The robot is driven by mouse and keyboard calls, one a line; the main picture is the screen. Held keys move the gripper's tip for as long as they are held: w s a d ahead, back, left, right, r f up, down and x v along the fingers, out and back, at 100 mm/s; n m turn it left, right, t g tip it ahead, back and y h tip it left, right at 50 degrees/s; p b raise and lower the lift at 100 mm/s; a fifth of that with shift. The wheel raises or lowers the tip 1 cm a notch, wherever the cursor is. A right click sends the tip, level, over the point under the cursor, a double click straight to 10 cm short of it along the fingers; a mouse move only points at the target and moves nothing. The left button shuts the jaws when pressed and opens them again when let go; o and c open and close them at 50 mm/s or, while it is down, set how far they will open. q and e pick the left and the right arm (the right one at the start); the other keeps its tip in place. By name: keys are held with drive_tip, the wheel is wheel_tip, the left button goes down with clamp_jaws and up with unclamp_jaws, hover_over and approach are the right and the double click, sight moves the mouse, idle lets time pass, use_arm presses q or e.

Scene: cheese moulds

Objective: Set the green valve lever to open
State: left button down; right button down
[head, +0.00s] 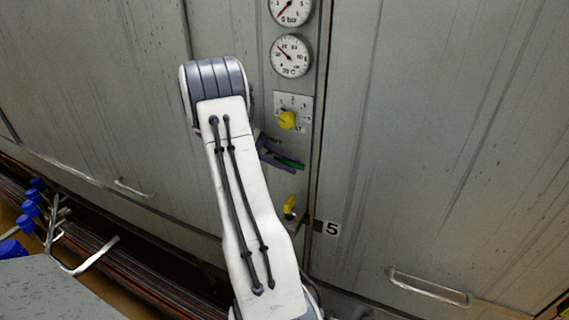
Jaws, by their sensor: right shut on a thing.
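The green valve lever (291,164) shows as a short green end on the narrow panel strip, below the yellow knob. It points right and slightly down. My right gripper (280,157), with dark purplish fingers, is at the lever and shut on it. My white right arm covers the panel to the left, so the lever's pivot and most of the gripper body are hidden. My left gripper is not in view.
Above are two round gauges (290,55) and a yellow rotary knob (287,120). Grey doors flank the strip; the right door has a handle (430,287). Blue-capped fittings (32,196) stand at far left.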

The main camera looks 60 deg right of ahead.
drive_tip(key=shift+w+r, duration=0.1)
drive_tip(key=c, duration=1.1)
unclamp_jaws()
drive_tip(key=shift+o, duration=0.2)
drive_tip(key=p+v, duration=0.5)
drive_tip(key=v, duration=0.5)
drive_tip(key=shift+w+r, duration=0.1)
drive_tip(key=shift+w, duration=0.05)
